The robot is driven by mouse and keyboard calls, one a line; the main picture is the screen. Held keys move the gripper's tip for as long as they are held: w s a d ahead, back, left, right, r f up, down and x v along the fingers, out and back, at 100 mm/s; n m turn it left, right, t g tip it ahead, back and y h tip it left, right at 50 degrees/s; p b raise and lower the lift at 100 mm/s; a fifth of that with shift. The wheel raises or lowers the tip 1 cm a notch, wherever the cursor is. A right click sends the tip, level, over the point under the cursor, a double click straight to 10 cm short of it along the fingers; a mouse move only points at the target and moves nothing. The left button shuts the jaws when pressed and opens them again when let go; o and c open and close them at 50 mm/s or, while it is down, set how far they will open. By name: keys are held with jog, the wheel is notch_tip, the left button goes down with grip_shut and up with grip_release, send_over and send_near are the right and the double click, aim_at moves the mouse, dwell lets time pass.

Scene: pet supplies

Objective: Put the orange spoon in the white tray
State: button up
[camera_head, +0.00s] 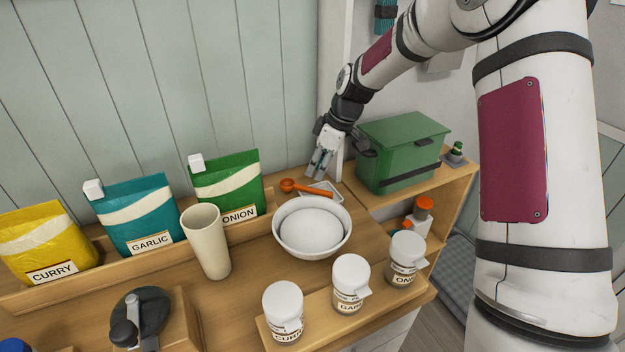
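The orange spoon (308,189) lies at the back of the wooden counter, behind the white bowl. Its round scoop is at the left, and its handle runs right across the small white tray (337,196). The scoop appears to stick out past the tray's left side; whether the handle rests on the rim or inside is hard to tell. My gripper (318,172) points down just above and behind the tray, apart from the spoon. Its fingers look parted with nothing between them, though they are small in this view.
A white bowl (283,228) stands in front of the tray. A green box (400,155) stands close to my gripper's right. A beige cup (207,240) and seasoning bags (230,180) are at left. Lidded jars (351,280) line the front.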

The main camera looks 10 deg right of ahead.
jog(key=s+r+m+t+h, duration=0.1)
jog(key=s+r+m+h, duration=0.3)
jog(key=s+r, duration=1.5)
jog(key=s+f+m+t, duration=0.1)
jog(key=s+m, duration=0.6)
jog(key=s, duration=1.1)
jog(key=shift+s+d+t+y, duration=0.3)
jog(key=shift+s+d+y, duration=0.1)
jog(key=shift+a, duration=0.1)
